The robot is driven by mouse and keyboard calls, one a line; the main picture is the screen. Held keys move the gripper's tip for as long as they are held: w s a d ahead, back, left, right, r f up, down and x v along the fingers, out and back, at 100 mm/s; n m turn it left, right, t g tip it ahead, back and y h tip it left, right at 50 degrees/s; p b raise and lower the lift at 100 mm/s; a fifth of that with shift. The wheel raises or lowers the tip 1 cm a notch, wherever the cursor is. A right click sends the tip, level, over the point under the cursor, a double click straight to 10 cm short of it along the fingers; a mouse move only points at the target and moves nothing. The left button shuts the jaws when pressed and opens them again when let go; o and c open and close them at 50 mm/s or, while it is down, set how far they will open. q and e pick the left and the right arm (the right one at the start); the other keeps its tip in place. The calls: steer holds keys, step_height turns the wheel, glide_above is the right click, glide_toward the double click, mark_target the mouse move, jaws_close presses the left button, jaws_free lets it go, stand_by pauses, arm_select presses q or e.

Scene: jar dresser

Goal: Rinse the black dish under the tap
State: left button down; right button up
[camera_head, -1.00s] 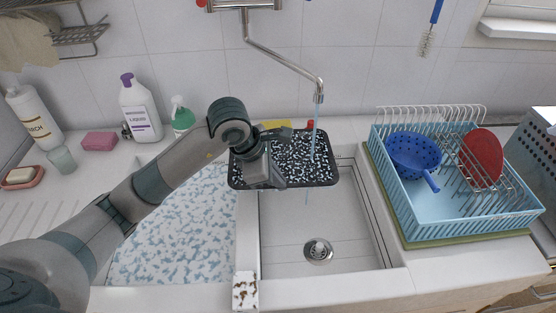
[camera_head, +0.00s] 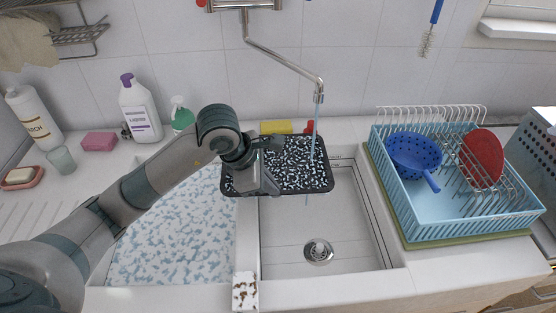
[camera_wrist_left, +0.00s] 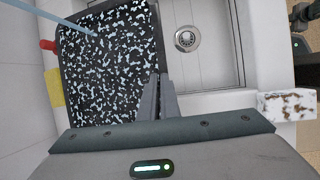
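The black dish (camera_head: 300,165) is a dark rectangular tray covered with white foam-like specks. It is held over the right sink basin (camera_head: 290,235), under the tap (camera_head: 318,88). A thin blue water stream (camera_head: 314,135) runs down onto its right part.
The left basin (camera_head: 175,235) holds foamy water. A blue dish rack (camera_head: 465,215) with a blue colander (camera_head: 413,152) and red plate (camera_head: 482,158) stands right. A speckled sponge-like block (camera_head: 245,290) sits on the front divider. Bottles (camera_head: 140,110) line the back left.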

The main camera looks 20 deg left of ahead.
arm_select(q)
steer(key=s, duration=0.1)
steer(key=s+a, duration=0.1)
steer(key=s, duration=0.3)
steer(key=shift+s+a+b, duration=0.1)
steer(key=shift+a+b, duration=0.15)
steer(key=shift+b, duration=0.15)
stand_by(0.3)
stand_by(1.0)
steer(key=shift+r, duration=0.1)
steer(key=s+a+r+p, duration=0.1)
steer(key=s+r+p, duration=0.3)
steer(key=p, duration=0.4)
steer(key=shift+s+a, duration=0.25)
steer(key=shift+s, duration=0.15)
stand_by(0.6)
steer(key=shift+f, duration=0.1)
stand_by(0.5)
